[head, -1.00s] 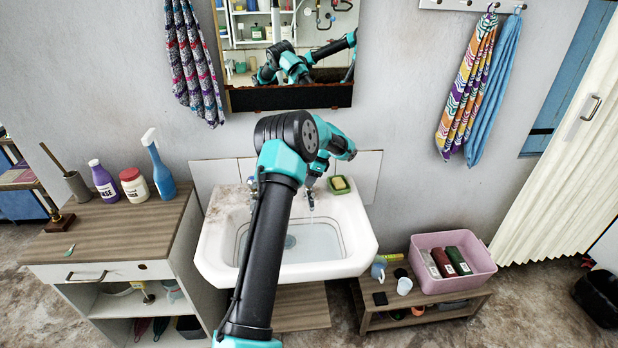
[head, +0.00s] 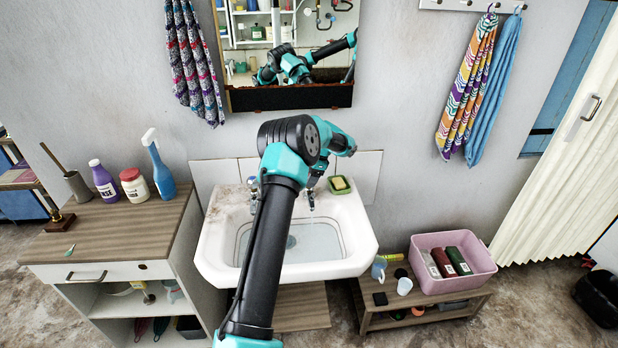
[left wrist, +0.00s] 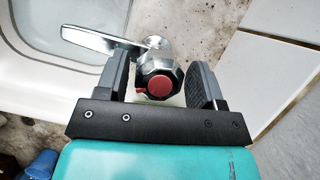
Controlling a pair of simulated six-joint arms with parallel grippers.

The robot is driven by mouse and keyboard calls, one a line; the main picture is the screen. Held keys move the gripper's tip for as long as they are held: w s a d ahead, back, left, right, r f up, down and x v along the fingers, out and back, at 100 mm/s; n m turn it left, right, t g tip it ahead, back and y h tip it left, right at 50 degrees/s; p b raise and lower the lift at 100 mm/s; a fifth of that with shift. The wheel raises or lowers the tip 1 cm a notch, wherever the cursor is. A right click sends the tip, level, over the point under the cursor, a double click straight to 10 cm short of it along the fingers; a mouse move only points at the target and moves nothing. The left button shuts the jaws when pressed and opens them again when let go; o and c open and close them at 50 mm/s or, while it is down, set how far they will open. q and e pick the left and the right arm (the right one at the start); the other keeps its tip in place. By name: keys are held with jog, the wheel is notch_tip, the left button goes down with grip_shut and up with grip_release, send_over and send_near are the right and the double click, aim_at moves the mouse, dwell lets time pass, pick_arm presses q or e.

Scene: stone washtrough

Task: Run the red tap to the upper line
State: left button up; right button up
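The red tap is at the back right of the white basin (head: 218,262). Its round knob with a red cap (left wrist: 158,86) shows in the left wrist view, above a chrome spout. A thin stream of water (head: 312,205) falls from the spout. Pale water (head: 318,243) lies in the basin. Dark lines run around the inner wall; my left arm hides part of them and of the basin. My right gripper is not in view.
Another tap (head: 253,190) stands at the back left of the basin. A cabinet with bottles stands left; a low bench with a pink tub (head: 478,284) stands right.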

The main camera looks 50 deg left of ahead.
pick_arm(q)
jog(key=shift+o, duration=0.8)
jog(key=shift+r, duration=0.1)
jog(key=v, duration=1.7)
jog(key=shift+d+r, duration=0.1)
